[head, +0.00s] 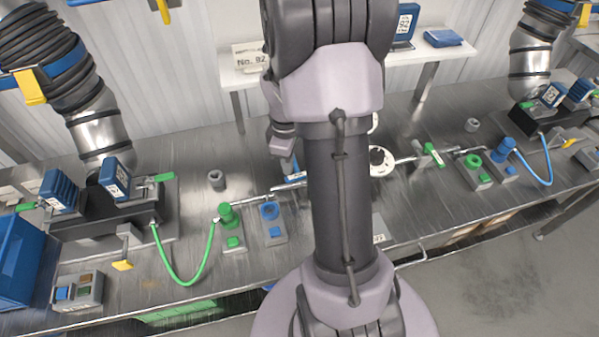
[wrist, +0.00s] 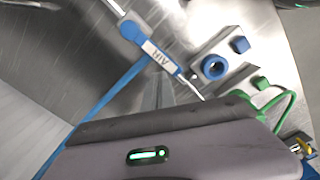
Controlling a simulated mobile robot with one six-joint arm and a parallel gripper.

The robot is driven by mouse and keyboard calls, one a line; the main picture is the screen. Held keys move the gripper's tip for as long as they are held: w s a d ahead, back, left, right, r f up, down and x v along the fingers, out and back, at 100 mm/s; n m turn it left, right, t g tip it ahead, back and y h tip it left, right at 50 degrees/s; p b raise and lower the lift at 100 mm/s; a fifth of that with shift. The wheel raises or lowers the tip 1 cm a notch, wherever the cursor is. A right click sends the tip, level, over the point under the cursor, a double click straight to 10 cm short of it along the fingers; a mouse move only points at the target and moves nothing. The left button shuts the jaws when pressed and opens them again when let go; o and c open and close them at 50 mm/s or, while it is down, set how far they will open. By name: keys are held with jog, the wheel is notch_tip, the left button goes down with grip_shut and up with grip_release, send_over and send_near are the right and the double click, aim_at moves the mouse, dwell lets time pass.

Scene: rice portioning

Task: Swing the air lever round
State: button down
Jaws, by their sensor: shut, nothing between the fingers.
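The air lever (wrist: 160,55) is a blue bar with a white label reading AIR. In the wrist view it slants down to the right from a round blue hub, beside a metal pipe. In the head view the lever (head: 295,177) shows just left of my arm, which hides part of that area. My gripper (head: 282,147) is shut and empty, above and behind the lever in the head view. I see no contact with the lever.
A blue socket block (head: 271,222) and a green-capped block (head: 230,228) with a green hose stand left of the lever. A white round gauge (head: 381,160) and a green lever (head: 433,154) are right of my arm. A white shelf (head: 243,78) is behind.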

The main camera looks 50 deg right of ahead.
jog(key=shift+s+a, duration=0.15)
jog(key=shift+s, duration=0.2)
jog(key=shift+s+a, duration=0.55)
jog(key=shift+s, duration=0.3)
jog(key=shift+s+a, duration=0.15)
jog(key=shift+s, duration=0.4)
jog(key=shift+s+a, duration=0.15)
jog(key=shift+s, duration=1.5)
jog(key=shift+d, duration=0.1)
